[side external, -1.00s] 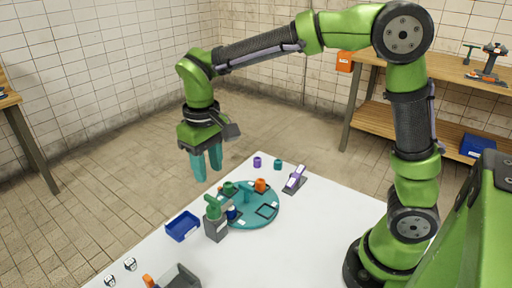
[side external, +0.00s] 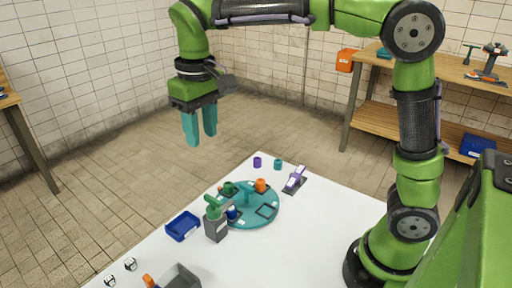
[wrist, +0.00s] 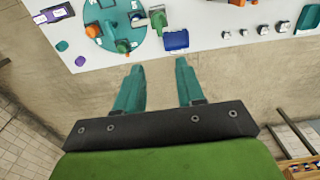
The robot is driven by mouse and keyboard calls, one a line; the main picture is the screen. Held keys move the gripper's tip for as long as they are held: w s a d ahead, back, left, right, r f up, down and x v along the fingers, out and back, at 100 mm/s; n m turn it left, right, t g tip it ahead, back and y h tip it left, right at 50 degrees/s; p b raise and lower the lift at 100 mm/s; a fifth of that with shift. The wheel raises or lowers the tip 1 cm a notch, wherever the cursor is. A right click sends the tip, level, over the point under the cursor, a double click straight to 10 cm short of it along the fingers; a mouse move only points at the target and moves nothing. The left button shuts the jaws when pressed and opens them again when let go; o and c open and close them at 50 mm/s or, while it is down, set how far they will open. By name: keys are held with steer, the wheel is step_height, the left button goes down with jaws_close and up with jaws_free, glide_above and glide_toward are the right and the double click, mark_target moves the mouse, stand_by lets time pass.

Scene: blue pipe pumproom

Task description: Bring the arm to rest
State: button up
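My gripper (side external: 201,128) hangs in the air high above the floor beyond the table's left edge in the side external view. Its two teal fingers point down with a clear gap between them, and nothing is between them. In the wrist view my gripper (wrist: 157,75) also shows open and empty. The white table (side external: 310,225) lies below, apart from the fingers.
On the table stand a teal round board (side external: 264,221) with several parts, a grey-green fixture (side external: 216,229), a blue tray (side external: 182,226), a grey bin (side external: 181,275) and a purple-topped block (side external: 294,180). A wooden shelf (side external: 375,111) stands behind. The air around my gripper is clear.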

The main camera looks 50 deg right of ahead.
steer(key=s+d+f+m+t+y, duration=0.1)
steer(key=s+d+f+m+t, duration=0.1)
steer(key=s, duration=0.5)
steer(key=s+d+f+m+t+y, duration=0.1)
steer(key=s+d+f+m+t, duration=0.1)
steer(key=s+d+t, duration=0.2)
steer(key=shift+s+d+t, duration=0.4)
steer(key=shift+s+d, duration=1.2)
steer(key=shift+s, duration=0.45)
